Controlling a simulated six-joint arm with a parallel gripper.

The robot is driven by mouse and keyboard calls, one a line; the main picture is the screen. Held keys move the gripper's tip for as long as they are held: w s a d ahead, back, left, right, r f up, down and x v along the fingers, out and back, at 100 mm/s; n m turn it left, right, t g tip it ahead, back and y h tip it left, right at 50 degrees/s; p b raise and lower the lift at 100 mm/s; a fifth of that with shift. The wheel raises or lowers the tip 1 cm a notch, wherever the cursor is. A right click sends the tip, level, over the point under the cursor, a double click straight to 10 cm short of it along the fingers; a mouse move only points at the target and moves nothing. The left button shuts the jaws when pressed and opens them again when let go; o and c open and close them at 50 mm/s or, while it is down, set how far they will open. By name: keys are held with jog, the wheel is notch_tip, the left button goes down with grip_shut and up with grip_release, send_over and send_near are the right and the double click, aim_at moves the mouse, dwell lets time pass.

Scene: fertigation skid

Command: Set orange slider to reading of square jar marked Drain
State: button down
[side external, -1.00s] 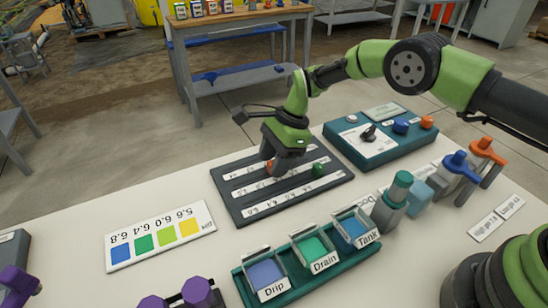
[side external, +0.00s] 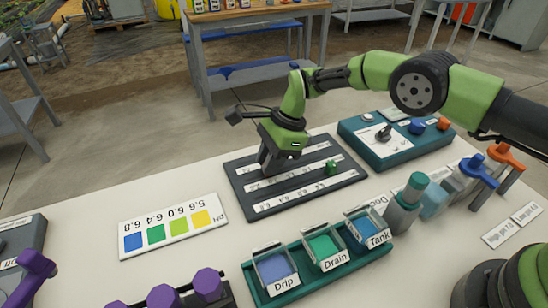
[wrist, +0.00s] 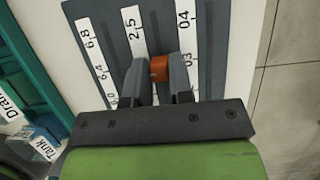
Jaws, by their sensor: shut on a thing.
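My gripper (side external: 266,168) is low over the dark slider panel (side external: 345,182), towards its left end. In the wrist view its fingers (wrist: 158,78) are closed on the orange slider knob (wrist: 159,69), one on each side; the side view hides the knob. The panel has white number strips; 6.8 and 6.4 show on one strip (wrist: 92,40) in the wrist view. The square Drain jar (side external: 323,246) holds green liquid in the middle of the teal rack (side external: 298,287). The pH card (side external: 170,226) shows blue 6.8, green 6.4, lighter green 6.0 and yellow 5.6.
A green slider knob (side external: 331,168) stands on the panel right of my gripper. The Drip jar (side external: 273,270) and Tank jar (side external: 366,229) flank Drain. A teal control box (side external: 380,150) stands behind right, and purple knobs (side external: 207,284) at the front. White table is clear around the card.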

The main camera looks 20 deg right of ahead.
jog(key=c, duration=1)
grip_release()
jog(key=v, duration=1)
jog(key=s+d+r+n+t, duration=0.1)
jog(key=s+d+r+n, duration=0.15)
jog(key=r, duration=0.35)
jog(key=s+d+r+n+t+h, duration=0.1)
jog(key=s+d+r+n, duration=0.15)
jog(key=r, duration=0.35)
jog(key=s+d+r+n+t, duration=0.1)
jog(key=s+d+r, duration=0.1)
jog(key=s+r, duration=0.3)
jog(key=s+d+r+n+t, duration=0.1)
jog(key=s+d+n+t, duration=0.1)
jog(key=s, duration=0.7)
jog(key=s+d+r+n+t+h, duration=0.1)
jog(key=s+d+n, duration=0.3)
jog(key=s, duration=0.5)
jog(key=shift+s+r+n+t+h, duration=0.25)
jog(key=shift+n+t, duration=0.35)
jog(key=shift+n, duration=0.4)
